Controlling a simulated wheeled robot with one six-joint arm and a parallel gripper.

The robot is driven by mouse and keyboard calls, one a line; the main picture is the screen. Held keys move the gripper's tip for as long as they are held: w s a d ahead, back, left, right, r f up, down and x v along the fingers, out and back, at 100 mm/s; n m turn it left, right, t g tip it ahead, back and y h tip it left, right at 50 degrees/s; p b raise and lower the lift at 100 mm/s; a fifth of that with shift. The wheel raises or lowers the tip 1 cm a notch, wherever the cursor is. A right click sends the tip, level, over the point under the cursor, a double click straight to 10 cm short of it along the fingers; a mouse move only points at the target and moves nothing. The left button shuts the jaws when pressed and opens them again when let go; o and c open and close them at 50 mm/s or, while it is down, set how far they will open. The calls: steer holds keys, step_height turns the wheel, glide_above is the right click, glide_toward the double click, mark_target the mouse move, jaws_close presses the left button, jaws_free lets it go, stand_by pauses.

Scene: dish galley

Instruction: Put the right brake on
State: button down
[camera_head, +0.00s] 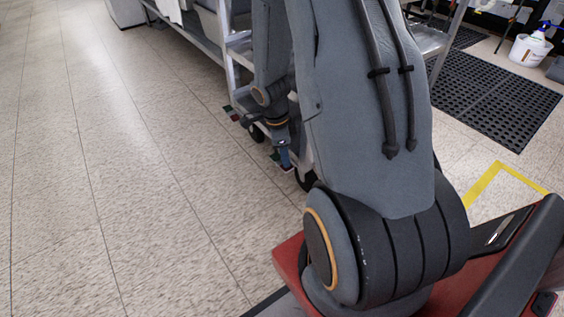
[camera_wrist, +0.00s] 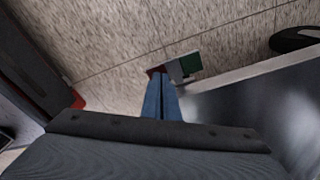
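The cart (camera_head: 226,52) stands with casters on the tiled floor. The right brake is a small pedal (camera_wrist: 174,69) with a green end and a red end, just beyond my fingertips in the wrist view. Whether the fingers touch it cannot be told. My gripper (camera_head: 285,160) points down beside the right caster (camera_head: 305,180). Its blue fingers (camera_wrist: 161,98) lie together with only a thin dark line between them and nothing visible held. Another pedal with red and green (camera_head: 232,113) sits by the left caster (camera_head: 256,132). My arm hides much of the cart.
A dark wheel (camera_wrist: 294,40) shows at the wrist view's upper right. A grey panel (camera_wrist: 250,95) lies close right of the fingers. Open tiled floor (camera_head: 110,150) is on the left. A black mat (camera_head: 495,100), a white bucket (camera_head: 530,50) and yellow floor tape (camera_head: 483,184) are on the right.

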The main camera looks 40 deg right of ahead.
steer(key=shift+f, duration=0.1)
step_height(320, 180, up, 7)
steer(key=p, duration=0.5)
stand_by(0.6)
stand_by(0.3)
